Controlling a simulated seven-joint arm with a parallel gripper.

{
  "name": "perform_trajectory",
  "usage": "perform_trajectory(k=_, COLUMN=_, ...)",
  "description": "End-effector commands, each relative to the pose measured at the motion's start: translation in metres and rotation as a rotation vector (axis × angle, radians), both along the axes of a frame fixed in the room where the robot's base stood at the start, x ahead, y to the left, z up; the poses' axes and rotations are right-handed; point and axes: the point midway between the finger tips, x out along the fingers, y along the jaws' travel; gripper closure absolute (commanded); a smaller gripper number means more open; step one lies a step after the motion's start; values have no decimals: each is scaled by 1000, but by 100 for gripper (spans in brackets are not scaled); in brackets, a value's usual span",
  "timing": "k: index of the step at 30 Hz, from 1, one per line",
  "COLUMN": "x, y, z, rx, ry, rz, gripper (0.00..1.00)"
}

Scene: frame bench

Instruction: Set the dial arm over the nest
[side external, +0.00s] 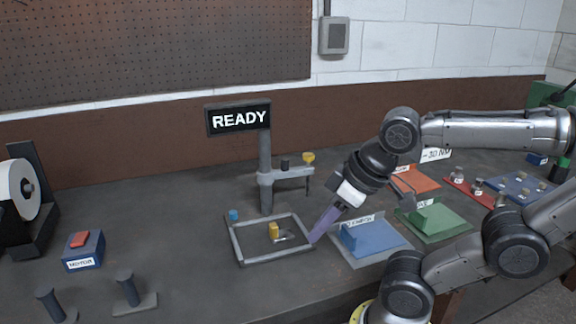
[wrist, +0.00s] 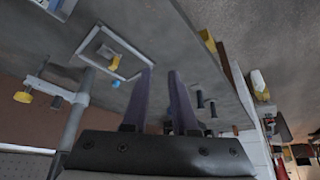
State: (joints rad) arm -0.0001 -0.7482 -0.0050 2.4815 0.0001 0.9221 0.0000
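The dial arm (side external: 288,173) is a grey horizontal bar on an upright post (side external: 265,150), with a yellow knob (side external: 308,157) and a thin stem pointing down at its right end. It also shows in the wrist view (wrist: 48,88), left of my fingers. The nest seems to be the small yellow block (side external: 273,230) inside a grey rectangular frame (side external: 238,248); the block also shows in the wrist view (wrist: 115,63). The arm's end appears behind and right of the block. My gripper (side external: 316,240) points down beside the frame's right edge; the wrist view shows its purple fingers (wrist: 162,74) apart and empty.
A READY sign (side external: 239,119) tops the post. Blue (side external: 375,238) and green (side external: 435,220) trays lie right of my gripper. A blue MOTOR box with a red button (side external: 82,247) and two dark pegs stand at the left. Bench between box and frame is clear.

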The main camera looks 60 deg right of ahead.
Motion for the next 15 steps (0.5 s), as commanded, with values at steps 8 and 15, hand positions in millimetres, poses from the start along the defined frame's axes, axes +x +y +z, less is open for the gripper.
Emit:
perform_trajectory(k=8, x=2, y=0, z=82, rx=0, ry=-10, rz=0, gripper=100)
perform_trajectory(k=15, x=1, y=0, z=166, rx=0, ry=-6, rz=0, gripper=100)
